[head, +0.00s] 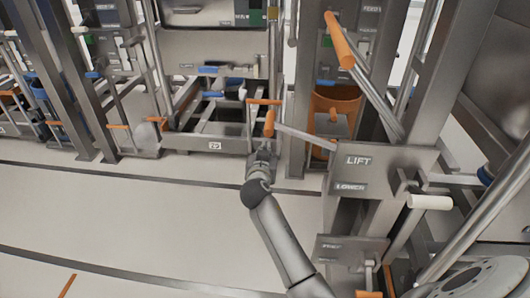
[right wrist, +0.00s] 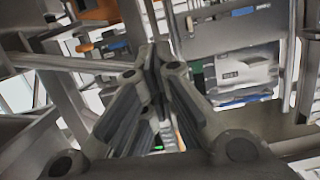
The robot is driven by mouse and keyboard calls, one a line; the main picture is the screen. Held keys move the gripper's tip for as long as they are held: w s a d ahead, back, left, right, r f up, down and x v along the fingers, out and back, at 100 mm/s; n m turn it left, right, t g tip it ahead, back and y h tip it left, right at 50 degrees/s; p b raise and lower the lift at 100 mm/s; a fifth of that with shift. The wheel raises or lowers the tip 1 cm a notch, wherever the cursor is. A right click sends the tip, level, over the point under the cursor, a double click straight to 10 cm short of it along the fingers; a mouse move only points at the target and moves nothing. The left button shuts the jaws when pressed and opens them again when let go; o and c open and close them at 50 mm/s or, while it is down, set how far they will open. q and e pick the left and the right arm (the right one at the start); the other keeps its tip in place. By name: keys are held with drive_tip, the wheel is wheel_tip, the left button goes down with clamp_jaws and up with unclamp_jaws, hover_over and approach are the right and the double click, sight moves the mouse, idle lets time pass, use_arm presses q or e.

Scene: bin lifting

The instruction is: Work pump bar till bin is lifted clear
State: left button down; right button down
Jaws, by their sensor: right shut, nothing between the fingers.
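My right gripper (head: 262,152) is shut and empty, just below the orange grip (head: 269,123) of a thin metal bar that runs right to a grey plate (head: 375,170) marked LIFT and LOWER. Its closed fingers (right wrist: 154,62) fill the middle of the right wrist view. A longer bar with an orange grip (head: 339,40) slants down right behind the plate's top. I cannot tell which bar is the pump bar. An orange bin-like container (head: 336,100) stands behind the plate, partly hidden by posts; whether it is the bin, or is off the floor, is unclear. My left gripper is not in view.
A white-ended lever (head: 430,202) sticks out right of the plate, and a smaller plate (head: 350,249) sits below it. Metal frames and posts (head: 62,75) line the back.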

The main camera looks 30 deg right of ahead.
idle(0.4)
